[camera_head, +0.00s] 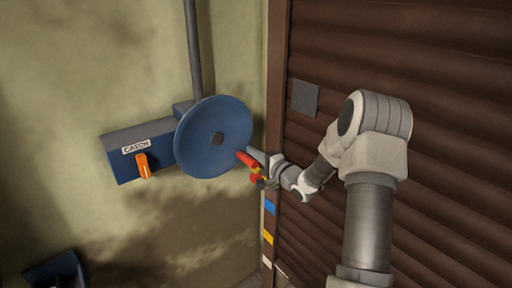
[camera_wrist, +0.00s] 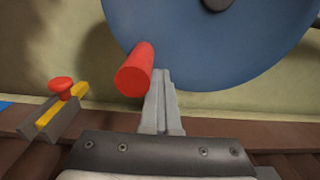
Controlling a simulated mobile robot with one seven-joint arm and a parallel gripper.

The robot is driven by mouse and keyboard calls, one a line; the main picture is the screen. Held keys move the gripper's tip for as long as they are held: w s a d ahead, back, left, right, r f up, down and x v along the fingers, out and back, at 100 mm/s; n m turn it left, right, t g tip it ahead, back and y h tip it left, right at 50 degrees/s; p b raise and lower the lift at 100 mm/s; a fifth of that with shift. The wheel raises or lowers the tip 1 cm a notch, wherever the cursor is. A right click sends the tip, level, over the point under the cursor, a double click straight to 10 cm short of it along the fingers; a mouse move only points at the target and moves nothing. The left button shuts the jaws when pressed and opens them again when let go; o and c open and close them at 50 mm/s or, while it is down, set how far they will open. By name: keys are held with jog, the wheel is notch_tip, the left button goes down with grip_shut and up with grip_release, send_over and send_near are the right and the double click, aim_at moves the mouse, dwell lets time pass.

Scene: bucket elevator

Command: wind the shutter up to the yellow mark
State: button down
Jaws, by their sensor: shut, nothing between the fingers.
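A blue hand wheel (camera_head: 213,130) is on the wall, with a red crank handle (camera_head: 247,160) sticking out low on its right side. My gripper (camera_head: 256,154) is shut and empty by the handle. In the wrist view the red handle (camera_wrist: 136,70) is just left of my closed fingertips (camera_wrist: 159,75); I cannot tell whether they touch. The brown slatted shutter (camera_head: 400,45) fills the right side. A yellow mark (camera_head: 268,237) is on its side post, below a blue mark (camera_head: 270,207). The shutter's lower edge is not clear.
A blue box labelled CATCH (camera_head: 125,165) with an orange lever (camera_head: 145,166) is left of the wheel. A red knob on a yellow bar (camera_wrist: 62,86) sits in a grey bracket near the post. A grey plate (camera_head: 305,98) is on the shutter. Another blue object (camera_head: 57,272) is at lower left.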

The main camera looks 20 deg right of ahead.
jog(key=a+f+b, duration=0.1)
jog(key=s+a+f+b, duration=0.1)
jog(key=a+f, duration=0.2)
jog(key=shift+s+a+f+b, duration=0.25)
jog(key=shift+a+f+b, duration=0.05)
jog(key=shift+a+b, duration=0.1)
jog(key=shift+s+a+f, duration=0.2)
jog(key=shift+a+f, duration=0.05)
jog(key=shift+a, duration=0.4)
jog(key=shift+a, duration=0.15)
